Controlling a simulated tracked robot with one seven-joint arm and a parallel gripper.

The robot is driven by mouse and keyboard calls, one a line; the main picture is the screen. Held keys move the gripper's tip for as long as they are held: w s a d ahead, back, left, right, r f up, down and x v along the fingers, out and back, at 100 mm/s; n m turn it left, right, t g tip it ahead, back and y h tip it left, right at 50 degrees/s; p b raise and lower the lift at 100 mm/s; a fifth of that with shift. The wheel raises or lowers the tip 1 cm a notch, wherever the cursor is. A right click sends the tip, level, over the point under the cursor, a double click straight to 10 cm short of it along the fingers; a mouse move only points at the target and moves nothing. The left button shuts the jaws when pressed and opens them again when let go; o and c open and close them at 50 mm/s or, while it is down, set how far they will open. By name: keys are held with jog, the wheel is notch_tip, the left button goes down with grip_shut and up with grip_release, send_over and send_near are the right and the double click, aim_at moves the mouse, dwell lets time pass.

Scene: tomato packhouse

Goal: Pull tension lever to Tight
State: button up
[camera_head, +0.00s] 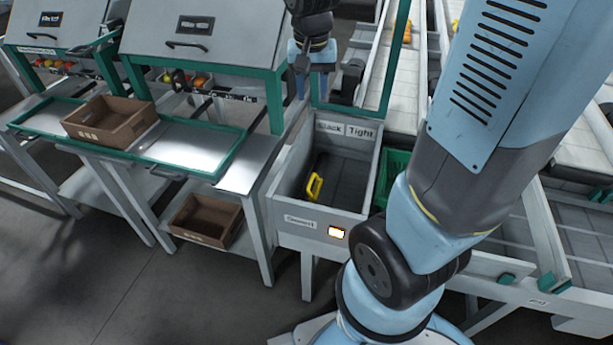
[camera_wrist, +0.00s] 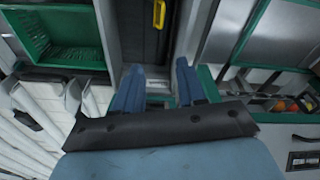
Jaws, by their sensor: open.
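The tension lever has a yellow handle (camera_head: 315,186) on a dark arm and lies inside a grey open-topped bay. White labels reading Slack (camera_head: 328,127) and Tight (camera_head: 361,132) sit side by side on the bay's back edge. The handle is on the left side of the bay, nearer the Slack side. In the wrist view the yellow handle (camera_wrist: 159,14) shows at the top edge, beyond my fingers. My gripper (camera_wrist: 158,70) is open with two blue fingers apart and nothing between them. It is clear of the handle.
A green frame post (camera_head: 400,40) rises behind the bay. A green crate (camera_head: 396,172) stands right of it, also in the wrist view (camera_wrist: 65,40). A grey bench with a brown box (camera_head: 110,122) is left.

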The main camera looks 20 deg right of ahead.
jog(key=w+a+f+m+g+h, duration=0.1)
jog(key=w+a+f+g, duration=0.1)
jog(key=w+f, duration=0.5)
jog(key=m+g+h, duration=0.1)
jog(key=m+g, duration=0.1)
send_near(310, 181)
jog(key=x, duration=0.8)
jog(key=shift+w, duration=0.15)
jog(key=c, duration=0.7)
grip_shut()
jog(key=shift+w+a, duration=0.1)
jog(key=shift+a, duration=0.1)
